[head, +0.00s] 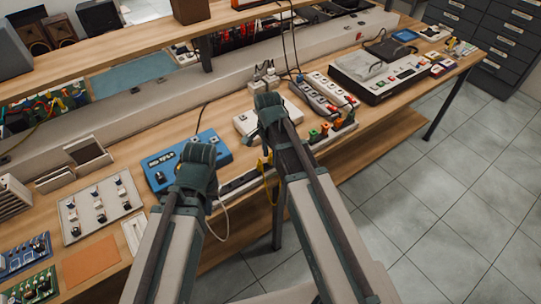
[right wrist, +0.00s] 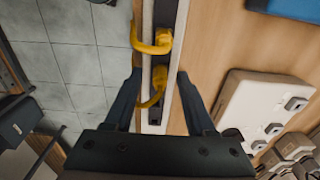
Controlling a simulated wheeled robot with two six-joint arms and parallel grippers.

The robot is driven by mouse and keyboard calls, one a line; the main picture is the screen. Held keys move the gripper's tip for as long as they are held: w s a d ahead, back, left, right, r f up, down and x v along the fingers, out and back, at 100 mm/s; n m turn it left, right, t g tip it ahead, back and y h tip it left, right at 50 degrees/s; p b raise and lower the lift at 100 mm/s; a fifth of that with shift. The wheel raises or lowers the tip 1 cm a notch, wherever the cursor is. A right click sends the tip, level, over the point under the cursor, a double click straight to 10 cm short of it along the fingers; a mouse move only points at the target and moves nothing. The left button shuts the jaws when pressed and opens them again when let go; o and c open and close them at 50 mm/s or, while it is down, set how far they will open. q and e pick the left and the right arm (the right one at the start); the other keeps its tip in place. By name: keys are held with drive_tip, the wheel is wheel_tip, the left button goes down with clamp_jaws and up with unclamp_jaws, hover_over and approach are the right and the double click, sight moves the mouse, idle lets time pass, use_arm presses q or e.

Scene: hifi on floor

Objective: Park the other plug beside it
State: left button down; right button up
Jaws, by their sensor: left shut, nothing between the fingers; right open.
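My left gripper (head: 201,155) is shut and empty, over the front right part of a blue box. My right gripper (head: 268,104) is seen from behind in the head view, in front of a white socket box (head: 246,122). In the right wrist view its fingers (right wrist: 157,80) are open, one on each side of a narrow rail (right wrist: 150,112) along the bench's front edge. A yellow cable (right wrist: 150,46) loops over the rail between the fingers; it also hangs below the edge in the head view (head: 268,178). I cannot make out a plug there clearly.
The blue box (head: 214,145) and a panel of switches (head: 98,208) stand at left. A power strip (head: 322,92), a grey device (head: 378,73) and orange and green connectors (head: 325,131) are at right. A white cable (head: 221,228) hangs below the edge. Tiled floor lies open at right.

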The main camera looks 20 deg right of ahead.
wheel_tip(320, 180, up, 13)
drive_tip(key=p, duration=1.2)
drive_tip(key=shift+a, duration=0.25)
drive_tip(key=shift+s+r+p, duration=0.1)
drive_tip(key=shift+r+p, duration=0.05)
drive_tip(key=shift+p, duration=0.2)
wheel_tip(320, 180, up, 5)
drive_tip(key=p, duration=0.4)
drive_tip(key=shift+p, duration=0.4)
drive_tip(key=s+a+f+n+b, duration=0.4)
drive_tip(key=s+n, duration=0.3)
drive_tip(key=n, duration=0.2)
drive_tip(key=s+a+f+n+b, duration=0.4)
drive_tip(key=s+a+n, duration=0.2)
drive_tip(key=s+n, duration=0.1)
drive_tip(key=shift+f+n+h+b, duration=0.3)
drive_tip(key=shift+f+n+h, duration=0.1)
drive_tip(key=shift+n, duration=0.5)
